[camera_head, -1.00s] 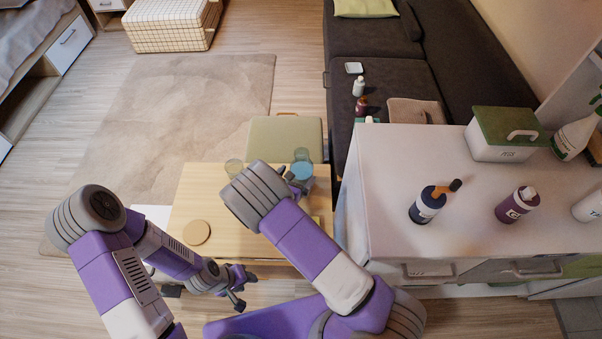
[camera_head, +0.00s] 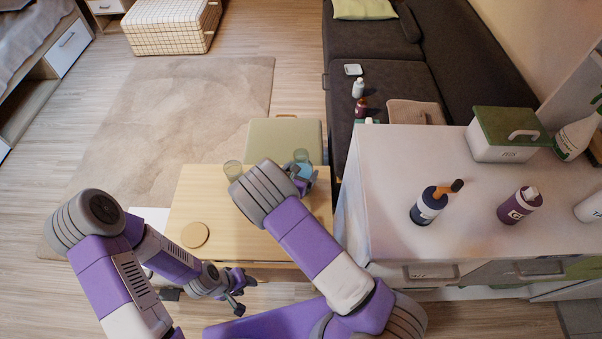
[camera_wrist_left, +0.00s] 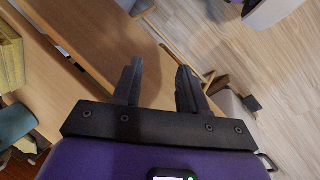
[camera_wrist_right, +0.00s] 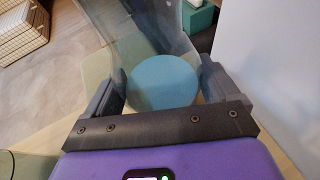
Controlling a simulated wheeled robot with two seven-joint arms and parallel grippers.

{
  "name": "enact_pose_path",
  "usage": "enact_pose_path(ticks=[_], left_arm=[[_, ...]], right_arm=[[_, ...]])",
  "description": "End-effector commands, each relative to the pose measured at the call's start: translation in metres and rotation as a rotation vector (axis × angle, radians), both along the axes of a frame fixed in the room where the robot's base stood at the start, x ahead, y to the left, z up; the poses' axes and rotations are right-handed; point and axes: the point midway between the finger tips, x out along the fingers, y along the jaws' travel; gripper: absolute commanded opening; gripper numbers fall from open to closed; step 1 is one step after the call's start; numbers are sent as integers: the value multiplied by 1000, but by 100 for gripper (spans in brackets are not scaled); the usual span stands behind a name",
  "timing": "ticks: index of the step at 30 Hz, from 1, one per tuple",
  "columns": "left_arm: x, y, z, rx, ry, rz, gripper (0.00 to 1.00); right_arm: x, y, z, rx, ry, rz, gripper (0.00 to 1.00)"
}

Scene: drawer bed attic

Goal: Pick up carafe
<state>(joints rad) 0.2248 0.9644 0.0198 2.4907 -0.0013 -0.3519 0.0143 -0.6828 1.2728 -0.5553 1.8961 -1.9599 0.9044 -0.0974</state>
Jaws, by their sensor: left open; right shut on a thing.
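The carafe (camera_head: 302,160) is clear glass with a blue part. It shows at the back right of the wooden table (camera_head: 225,222) in the head view. In the right wrist view the blue round part of the carafe (camera_wrist_right: 165,82) sits between the two fingers. My right gripper (camera_wrist_right: 165,88) is shut on the carafe; in the head view my forearm partly hides this gripper. I cannot tell whether the carafe is clear of the table. My left gripper (camera_wrist_left: 160,80) is open and empty, low by the table's front edge, and also shows in the head view (camera_head: 243,292).
A clear glass (camera_head: 233,169) and a round wooden coaster (camera_head: 194,234) are on the table. A green-topped stool (camera_head: 285,138) stands behind it. A white cabinet (camera_head: 400,190) with bottles and a box (camera_head: 503,140) stands close on the right.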

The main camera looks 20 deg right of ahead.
Motion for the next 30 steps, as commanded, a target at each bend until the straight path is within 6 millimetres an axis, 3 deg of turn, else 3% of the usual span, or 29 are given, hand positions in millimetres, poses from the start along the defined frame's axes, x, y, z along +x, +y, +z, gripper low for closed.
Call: enact_pose_path(ticks=[5, 18, 22, 30], left_arm=[[0, 0, 3, 0, 0, 0, 43], [0, 0, 28, 0, 0, 0, 43], [0, 0, 30, 0, 0, 0, 43], [0, 0, 30, 0, 0, 0, 43]], right_arm=[[0, 0, 9, 1, -2, -1, 46], [0, 0, 90, 3, -3, -1, 46], [0, 0, 99, 1, -2, 0, 46], [0, 0, 101, -1, -1, 0, 46]])
